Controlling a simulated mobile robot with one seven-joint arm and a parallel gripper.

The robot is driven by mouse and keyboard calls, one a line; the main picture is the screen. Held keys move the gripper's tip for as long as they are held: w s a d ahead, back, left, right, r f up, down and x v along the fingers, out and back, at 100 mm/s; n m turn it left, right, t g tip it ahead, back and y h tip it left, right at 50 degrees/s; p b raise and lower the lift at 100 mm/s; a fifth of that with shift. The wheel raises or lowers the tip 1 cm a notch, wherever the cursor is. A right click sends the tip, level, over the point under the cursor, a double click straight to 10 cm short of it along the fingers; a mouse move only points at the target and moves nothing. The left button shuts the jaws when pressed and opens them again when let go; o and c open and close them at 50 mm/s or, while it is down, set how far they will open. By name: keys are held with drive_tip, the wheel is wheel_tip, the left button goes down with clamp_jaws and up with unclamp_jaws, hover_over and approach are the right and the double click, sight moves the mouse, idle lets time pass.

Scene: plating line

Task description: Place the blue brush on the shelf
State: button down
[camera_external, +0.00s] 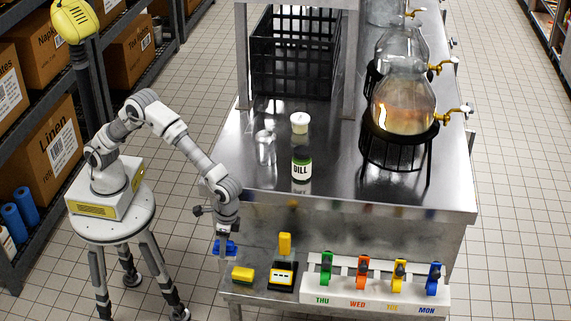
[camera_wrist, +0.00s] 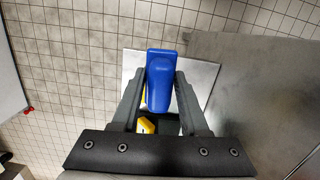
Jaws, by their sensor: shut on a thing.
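My gripper (camera_external: 226,244) is shut on a blue brush (camera_external: 232,248), held above the left end of a low metal shelf (camera_external: 262,296) at the front of the steel bench. In the wrist view the blue brush (camera_wrist: 160,72) sits between the two fingers of my gripper (camera_wrist: 160,92) and points away from the wrist. The shelf's pale surface (camera_wrist: 132,62) shows beneath it. A gap between brush and shelf is hard to judge.
A yellow block (camera_external: 243,274) and a black-and-yellow holder (camera_external: 283,276) stand on the shelf. A white rack (camera_external: 375,295) with coloured handles is to their right. The steel bench (camera_external: 235,165) rises behind, with a dill jar (camera_external: 301,165) and glass dispensers (camera_external: 403,100).

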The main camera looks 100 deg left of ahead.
drive_tip(key=w+a+f+b, duration=0.1)
drive_tip(key=w+a+f, duration=0.3)
drive_tip(key=w, duration=0.1)
drive_tip(key=shift+w+a+f+b, duration=0.15)
drive_tip(key=shift+a+b, duration=0.2)
drive_tip(key=shift+b, duration=0.05)
drive_tip(key=shift+f+b, duration=0.9)
drive_tip(key=shift+f, duration=1.1)
drive_tip(key=shift+f, duration=0.2)
drive_tip(key=c, duration=0.7)
unclamp_jaws()
drive_tip(key=shift+r, duration=0.1)
wheel_tip(320, 180, up, 12)
drive_tip(key=w+p, duration=0.1)
drive_tip(key=p, duration=0.3)
drive_tip(key=shift+w, duration=0.25)
drive_tip(key=shift+a+r, duration=0.1)
